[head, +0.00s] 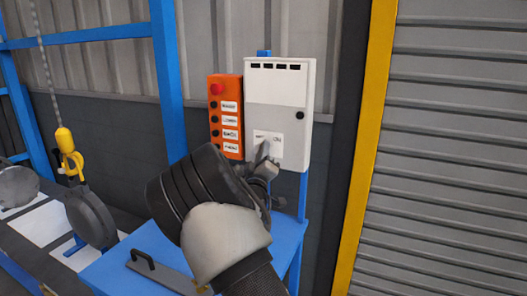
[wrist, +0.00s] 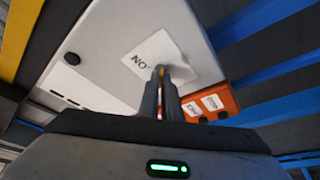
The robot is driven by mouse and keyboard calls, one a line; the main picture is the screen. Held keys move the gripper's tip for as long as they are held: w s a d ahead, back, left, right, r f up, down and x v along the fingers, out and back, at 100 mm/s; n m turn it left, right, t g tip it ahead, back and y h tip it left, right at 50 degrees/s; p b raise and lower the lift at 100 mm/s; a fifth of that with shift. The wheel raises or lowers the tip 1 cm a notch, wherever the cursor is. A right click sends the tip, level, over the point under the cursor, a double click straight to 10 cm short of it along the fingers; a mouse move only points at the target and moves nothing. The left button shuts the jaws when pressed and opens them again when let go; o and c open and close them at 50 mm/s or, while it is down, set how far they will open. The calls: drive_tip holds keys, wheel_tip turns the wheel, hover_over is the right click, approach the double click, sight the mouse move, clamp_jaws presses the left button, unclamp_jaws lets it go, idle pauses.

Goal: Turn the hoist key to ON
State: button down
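The white control box (head: 279,98) hangs on a blue post, with a white label (head: 268,141) low on its front. The key's angle cannot be made out. In the head view my wrist and gripper (head: 264,156) cover the label's lower part.
An orange button panel (head: 226,115) with a red knob and several labelled buttons is just left of the box. A blue table (head: 150,243) is below. A yellow hoist hook (head: 69,150) on a chain hangs at left beside a grey flanged part (head: 91,217). A shutter is at right.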

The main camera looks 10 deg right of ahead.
drive_tip(key=shift+f+m+b, duration=0.2)
drive_tip(key=shift+m+b, duration=0.1)
drive_tip(key=shift+b, duration=0.3)
drive_tip(key=shift+w+a+r+m+g+h+b, duration=0.1)
drive_tip(key=shift+m+g+h+b, duration=1.45)
drive_tip(key=shift+m, duration=2.55)
drive_tip(key=shift+w+a+r+m+g+h+b, duration=0.1)
drive_tip(key=shift+m+g+h+b, duration=0.55)
drive_tip(key=shift+m+h+b, duration=2.05)
drive_tip(key=shift+a+m+g+h+b, duration=0.1)
drive_tip(key=shift+m+g+h+b, duration=0.85)
drive_tip(key=shift+m+b, duration=3.15)
drive_tip(key=m+p, duration=0.3)
drive_tip(key=c, duration=2)
unclamp_jaws()
